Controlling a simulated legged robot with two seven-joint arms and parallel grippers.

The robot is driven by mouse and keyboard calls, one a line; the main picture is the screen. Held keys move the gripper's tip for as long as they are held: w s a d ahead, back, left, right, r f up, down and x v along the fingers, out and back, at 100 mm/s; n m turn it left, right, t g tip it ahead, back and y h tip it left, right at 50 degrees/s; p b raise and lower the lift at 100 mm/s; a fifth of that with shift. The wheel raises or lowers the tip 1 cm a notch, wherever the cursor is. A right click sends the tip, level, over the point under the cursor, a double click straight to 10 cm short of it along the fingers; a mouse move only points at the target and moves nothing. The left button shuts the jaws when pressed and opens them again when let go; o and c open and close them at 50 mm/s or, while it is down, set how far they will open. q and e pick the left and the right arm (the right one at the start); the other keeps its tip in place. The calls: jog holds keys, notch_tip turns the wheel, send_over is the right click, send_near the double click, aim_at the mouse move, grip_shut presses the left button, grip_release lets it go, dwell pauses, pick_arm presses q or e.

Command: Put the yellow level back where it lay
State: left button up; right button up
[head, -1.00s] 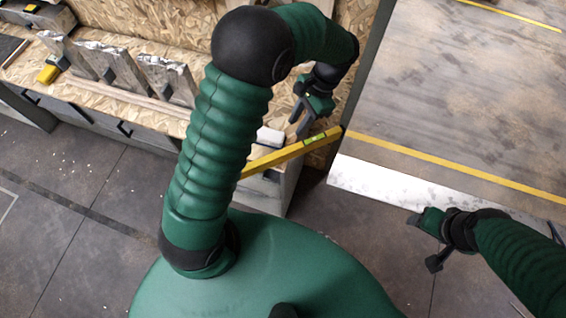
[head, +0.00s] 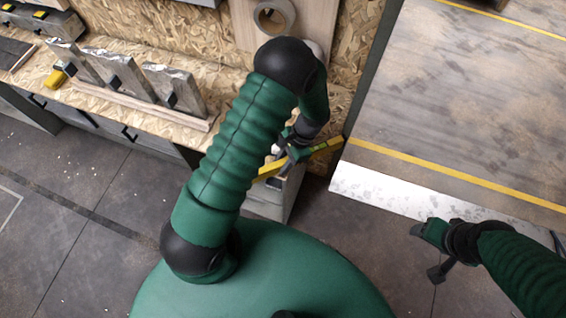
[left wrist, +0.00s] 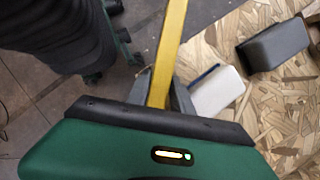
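The yellow level (head: 327,147) is a long thin bar with a green vial section. It slants up to the right near the bench end in the head view, and my left arm hides part of it. My left gripper (head: 284,160) is at the level. In the left wrist view the level (left wrist: 170,45) runs between the two grey fingers (left wrist: 160,88), which sit close against its sides, and the gripper appears shut on it. The palm hides the level's near end. My right gripper (head: 434,252) is open and empty over the floor, far from the level.
The chipboard bench (head: 140,118) holds several grey upright pieces (head: 178,88) and a small yellow item (head: 55,78). A tape roll (head: 274,16) is at the back board. A white block (left wrist: 217,90) and a dark block (left wrist: 273,45) lie beside the level. Floor is clear at left.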

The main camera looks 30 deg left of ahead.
pick_arm(q)
jog(key=shift+s, duration=0.1)
grip_shut()
dwell(1.3)
